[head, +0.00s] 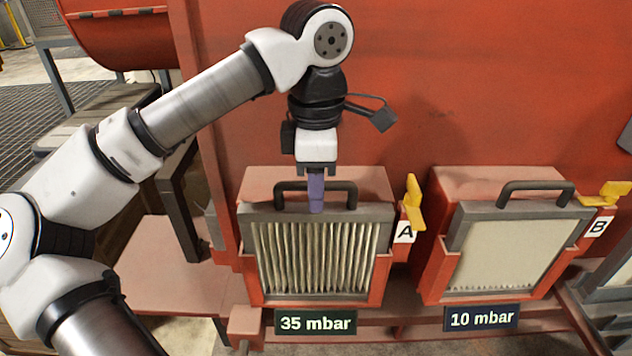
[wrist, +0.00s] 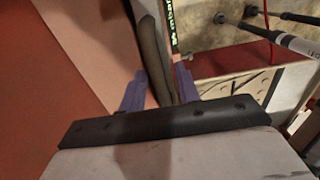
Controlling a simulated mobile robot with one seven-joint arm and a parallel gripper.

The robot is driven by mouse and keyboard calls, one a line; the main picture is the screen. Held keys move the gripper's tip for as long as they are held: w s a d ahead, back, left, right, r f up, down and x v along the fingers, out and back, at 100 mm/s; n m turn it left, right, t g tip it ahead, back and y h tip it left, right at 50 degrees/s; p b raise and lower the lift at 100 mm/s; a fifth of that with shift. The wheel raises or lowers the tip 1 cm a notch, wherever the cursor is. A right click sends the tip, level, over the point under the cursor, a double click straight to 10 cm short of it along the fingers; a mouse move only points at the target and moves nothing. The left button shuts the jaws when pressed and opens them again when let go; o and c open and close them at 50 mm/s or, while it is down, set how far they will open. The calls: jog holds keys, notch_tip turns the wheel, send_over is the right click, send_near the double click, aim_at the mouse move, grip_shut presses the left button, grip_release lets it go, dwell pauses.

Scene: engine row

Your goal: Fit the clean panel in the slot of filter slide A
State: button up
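Filter slide A (head: 252,287) is a red housing in the head view. A panel with dirty, grey-beige pleats (head: 312,258) sits in its slot, with a dark handle (head: 283,190) on top. My gripper (head: 317,208) points down at this handle. In the wrist view its purple fingers (wrist: 160,75) stand apart, one on each side of the handle (wrist: 152,55), apparently open around it. Their contact with the handle is not clear. A yellow latch (head: 412,192) stands upright beside the A label. I cannot make out a separate clean panel.
Slide B (head: 432,283) at right holds a paler, smoother panel (head: 505,256); its yellow latch (head: 607,192) lies sideways. Signs read 35 mbar (head: 316,322) under A and 10 mbar (head: 481,317) under B. A large red wall (head: 450,80) rises close behind.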

jog(key=shift+o, duration=0.5)
notch_tip(320, 180, up, 14)
jog(key=p, duration=0.1)
jog(key=shift+f, duration=0.1)
